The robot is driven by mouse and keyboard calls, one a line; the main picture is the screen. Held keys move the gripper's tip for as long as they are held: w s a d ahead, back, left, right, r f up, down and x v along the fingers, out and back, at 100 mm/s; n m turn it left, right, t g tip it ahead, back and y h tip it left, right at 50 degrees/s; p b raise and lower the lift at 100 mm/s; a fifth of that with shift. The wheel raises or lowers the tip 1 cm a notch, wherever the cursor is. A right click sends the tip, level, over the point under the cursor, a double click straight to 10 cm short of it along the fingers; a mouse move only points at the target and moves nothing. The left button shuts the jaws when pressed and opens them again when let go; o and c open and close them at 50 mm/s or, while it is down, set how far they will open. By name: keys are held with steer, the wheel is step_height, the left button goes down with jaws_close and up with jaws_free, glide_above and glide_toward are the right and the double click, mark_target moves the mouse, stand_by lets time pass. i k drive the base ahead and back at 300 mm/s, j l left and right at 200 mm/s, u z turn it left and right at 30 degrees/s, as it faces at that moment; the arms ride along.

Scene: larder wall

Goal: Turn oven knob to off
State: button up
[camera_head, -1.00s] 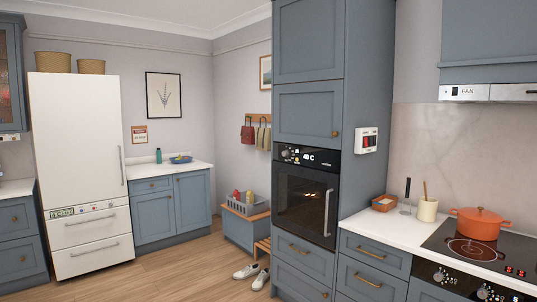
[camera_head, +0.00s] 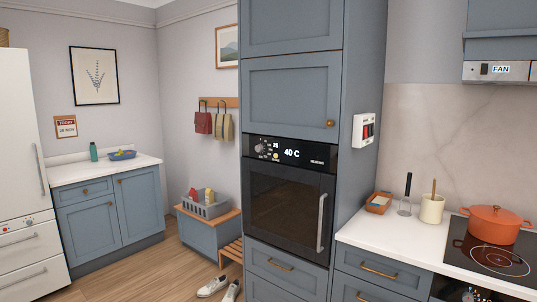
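A black built-in oven (camera_head: 288,210) sits in the tall blue cabinet at the middle of the view. Its control panel (camera_head: 318,163) runs along the top, with a lit display (camera_head: 292,153) reading "40 C". The oven knob (camera_head: 261,148) is at the left of this panel, with small markings around it. Its exact setting is too small to tell. The oven door is shut, with a vertical handle (camera_head: 321,222) on its right side. My gripper is not in view.
A counter (camera_head: 395,235) with an orange pot (camera_head: 494,224) on a black hob (camera_head: 462,240) is to the right. White shoes (camera_head: 213,286) and a slatted wooden bench (camera_head: 231,250) are on the floor left of the oven cabinet. Open wooden floor (camera_head: 150,280) lies at the lower left.

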mark_target(260, 149)
steer(key=i+j+z, duration=0.85)
steer(key=j+z, duration=0.2)
steer(key=i+j+z, duration=0.1)
steer(key=j, duration=0.3)
steer(key=i+j, duration=0.15)
steer(key=j, duration=0.25)
steer(key=i+j+z, duration=0.15)
steer(key=j, duration=0.25)
steer(key=i+j, duration=0.1)
steer(key=j, duration=0.3)
steer(key=i+j+z, duration=0.15)
steer(key=j, duration=0.25)
